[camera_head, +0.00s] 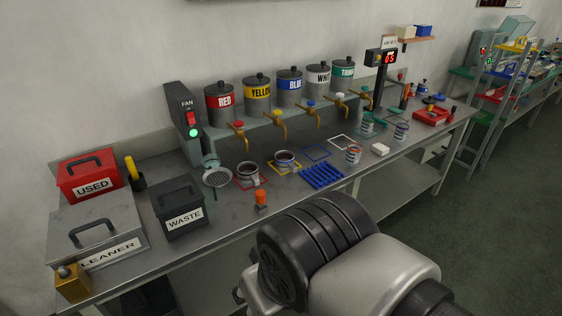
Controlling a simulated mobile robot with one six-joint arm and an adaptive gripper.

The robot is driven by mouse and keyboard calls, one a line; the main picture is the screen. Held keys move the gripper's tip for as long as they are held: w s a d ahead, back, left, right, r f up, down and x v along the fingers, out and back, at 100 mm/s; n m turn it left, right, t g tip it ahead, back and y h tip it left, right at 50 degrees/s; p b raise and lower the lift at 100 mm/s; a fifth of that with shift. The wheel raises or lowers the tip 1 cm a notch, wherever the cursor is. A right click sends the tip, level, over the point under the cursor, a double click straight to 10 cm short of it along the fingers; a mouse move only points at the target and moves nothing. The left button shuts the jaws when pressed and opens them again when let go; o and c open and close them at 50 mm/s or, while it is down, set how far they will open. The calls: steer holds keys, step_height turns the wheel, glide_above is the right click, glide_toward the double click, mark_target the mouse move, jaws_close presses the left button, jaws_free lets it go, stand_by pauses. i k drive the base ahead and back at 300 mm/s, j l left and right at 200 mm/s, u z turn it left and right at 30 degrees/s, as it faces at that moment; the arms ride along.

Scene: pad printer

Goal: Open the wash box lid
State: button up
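No box in view is marked "wash". A grey metal box (91,264) with a label reading "LEANER", its first letter not visible, stands at the front left of the bench. Its flat lid (120,227) is down and has a dark arched handle (90,231) on top. A small brass-coloured block with a round knob (72,282) is at its front left corner and hides part of the label. My arm fills the lower middle of the view, away to the right of this box. My gripper cannot be made out.
A red USED box (88,178) stands behind the grey box, and a dark WASTE bin (180,211) to its right, both closed. A yellow-handled tool (132,172) stands between them. Farther right are a fan post (184,121), open cups, a blue rack (321,177) and several paint pots with taps.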

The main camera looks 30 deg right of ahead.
mark_target(90, 215)
steer(key=i+j+u, duration=0.3)
steer(key=i, duration=0.15)
steer(key=i+j+u, duration=0.1)
steer(key=i+u, duration=0.2)
steer(key=i, duration=0.15)
